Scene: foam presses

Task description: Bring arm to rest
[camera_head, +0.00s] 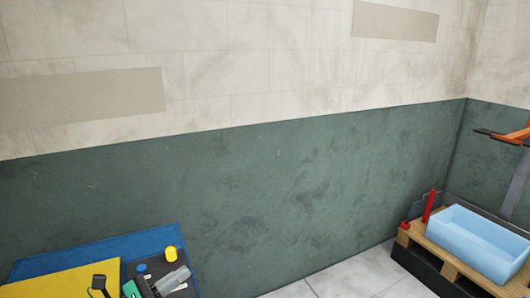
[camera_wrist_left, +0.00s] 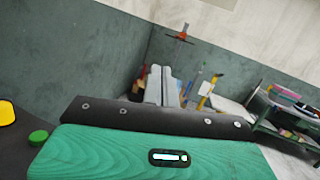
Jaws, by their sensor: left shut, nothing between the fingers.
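My left gripper (camera_head: 183,271) is at the bottom left of the head view, over or in front of a blue surface. It has a green body, a dark bar and pale grey fingers. In the left wrist view its two grey fingers (camera_wrist_left: 163,72) are side by side, shut with nothing between them, beyond the dark bar and green housing. The rest of the arm is mostly cut off by the bottom of the head view. My right gripper is not in view.
The blue surface (camera_head: 80,252) carries a yellow sheet (camera_head: 65,284) and a yellow round piece (camera_head: 171,254). A light blue bin (camera_head: 475,245) stands on a wooden pallet (camera_head: 432,243) at right. Bare floor (camera_head: 345,277) lies between. The wrist view shows a shelf (camera_wrist_left: 283,132) at right.

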